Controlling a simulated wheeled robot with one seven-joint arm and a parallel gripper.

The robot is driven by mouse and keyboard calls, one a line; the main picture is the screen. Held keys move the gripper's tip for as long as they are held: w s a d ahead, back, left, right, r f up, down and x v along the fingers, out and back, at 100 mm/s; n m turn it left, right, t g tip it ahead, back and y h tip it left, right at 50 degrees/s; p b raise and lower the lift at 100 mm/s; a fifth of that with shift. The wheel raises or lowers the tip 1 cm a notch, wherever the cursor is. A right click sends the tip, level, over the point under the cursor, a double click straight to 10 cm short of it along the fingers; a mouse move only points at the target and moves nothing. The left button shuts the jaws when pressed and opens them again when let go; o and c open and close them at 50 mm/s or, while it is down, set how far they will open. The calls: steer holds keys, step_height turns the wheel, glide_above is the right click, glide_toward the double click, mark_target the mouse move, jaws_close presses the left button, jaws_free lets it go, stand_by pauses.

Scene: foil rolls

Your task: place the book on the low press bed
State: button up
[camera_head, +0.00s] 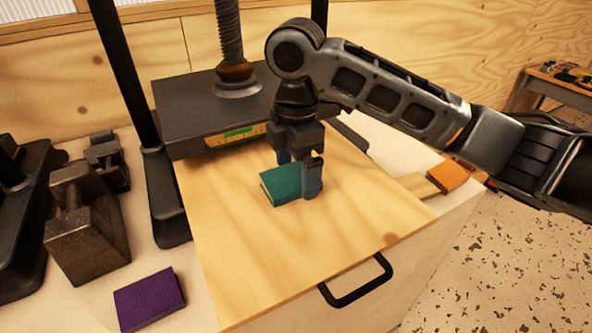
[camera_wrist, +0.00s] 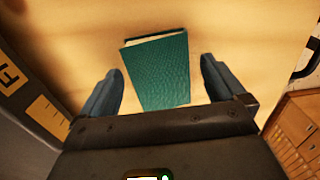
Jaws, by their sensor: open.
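A teal book (camera_head: 283,187) lies flat on the light wooden press bed (camera_head: 250,255), in front of the dark upper plate. The wrist view shows the book (camera_wrist: 160,75) between my two fingers, its pale page edge on the far side. My gripper (camera_head: 298,172) points down over the book from the right-hand arm. In the wrist view my gripper (camera_wrist: 161,88) is open, one finger on each side of the book, with visible gaps. In the head view the near finger hides part of the book's right end.
The dark press plate (camera_head: 180,105) with its screw (camera_head: 230,45) hangs behind my gripper. A black post stands at left. Heavy metal weights (camera_head: 88,225) and a purple book (camera_head: 149,299) lie left. An orange block (camera_head: 447,177) lies right. A black handle (camera_head: 357,283) is at the front.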

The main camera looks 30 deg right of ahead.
mark_target(296, 178)
step_height(296, 178, up, 11)
steer(key=shift+r, duration=0.15)
